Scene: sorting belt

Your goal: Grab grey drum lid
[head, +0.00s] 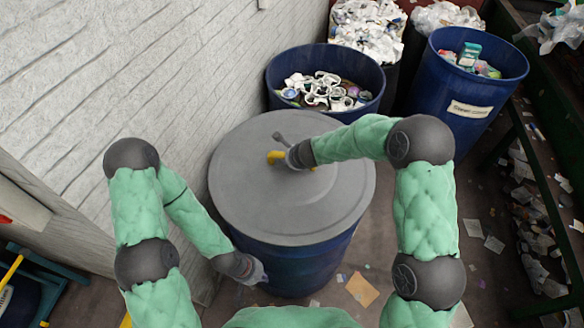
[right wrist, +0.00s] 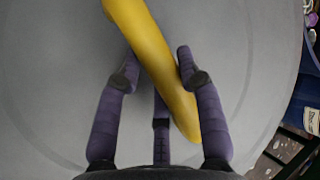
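The grey drum lid (head: 290,200) lies flat on top of a blue drum (head: 300,264) in the middle of the head view. A yellow handle (right wrist: 155,55) stands on the lid and crosses the right wrist view diagonally. My right gripper (head: 287,157) is low over the lid. In the right wrist view its dark purple fingers (right wrist: 158,62) lie on both sides of the handle and appear to touch it. My left gripper (head: 258,275) hangs beside the drum's lower left, apart from the lid; its finger state is too small to tell.
Behind stand an open blue drum (head: 275,92) with white scrap and another, labelled one (head: 440,108) at the right. A brick wall (head: 120,70) runs close on the left. A dark frame with litter (head: 540,190) is at the right. Paper scraps lie on the floor.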

